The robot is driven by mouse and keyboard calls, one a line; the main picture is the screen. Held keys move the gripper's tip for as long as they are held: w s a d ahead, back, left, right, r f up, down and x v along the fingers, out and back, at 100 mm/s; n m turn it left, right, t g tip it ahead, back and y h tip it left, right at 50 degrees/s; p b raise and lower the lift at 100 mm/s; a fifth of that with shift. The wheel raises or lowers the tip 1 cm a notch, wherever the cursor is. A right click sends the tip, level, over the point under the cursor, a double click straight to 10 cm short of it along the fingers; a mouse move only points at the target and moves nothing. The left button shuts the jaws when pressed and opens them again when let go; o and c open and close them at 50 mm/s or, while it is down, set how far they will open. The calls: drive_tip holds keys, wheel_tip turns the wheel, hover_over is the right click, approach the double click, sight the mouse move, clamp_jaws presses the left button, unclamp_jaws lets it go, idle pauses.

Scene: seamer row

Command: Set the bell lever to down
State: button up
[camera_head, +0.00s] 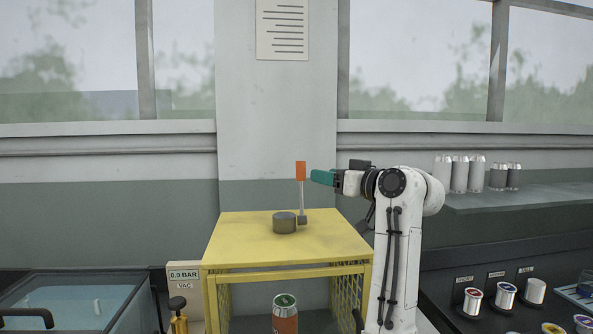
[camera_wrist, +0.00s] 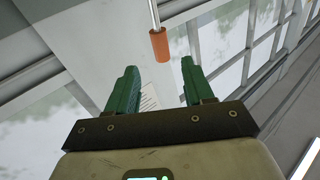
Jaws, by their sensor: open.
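The bell lever (camera_head: 301,196) stands upright on top of the yellow cage, a thin grey rod with an orange grip (camera_head: 301,170) at its upper end. Its foot meets a small pivot beside the round grey bell (camera_head: 284,222). My gripper (camera_head: 314,177), with green fingers, is just right of the orange grip at about its height. In the wrist view the orange grip (camera_wrist: 159,45) shows just beyond the fingertips, in line with the gap between them. My gripper is open and empty there. I cannot tell whether a finger touches the grip.
The yellow cage (camera_head: 240,247) has a can (camera_head: 285,314) inside. A clear-lidded chamber (camera_head: 75,295) and a gauge reading 0.0 BAR (camera_head: 184,275) are at left. Several cans stand on the right shelf (camera_head: 520,196), with more on the counter below. The wall is behind the lever.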

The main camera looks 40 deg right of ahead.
sight(305, 172)
drive_tip(key=w+p, duration=0.1)
drive_tip(key=w, duration=0.8)
drive_tip(key=shift+w+d+p, duration=0.2)
drive_tip(key=shift+w+p, duration=0.15)
drive_tip(key=shift+w, duration=0.05)
drive_tip(key=shift+c, duration=0.3)
clamp_jaws()
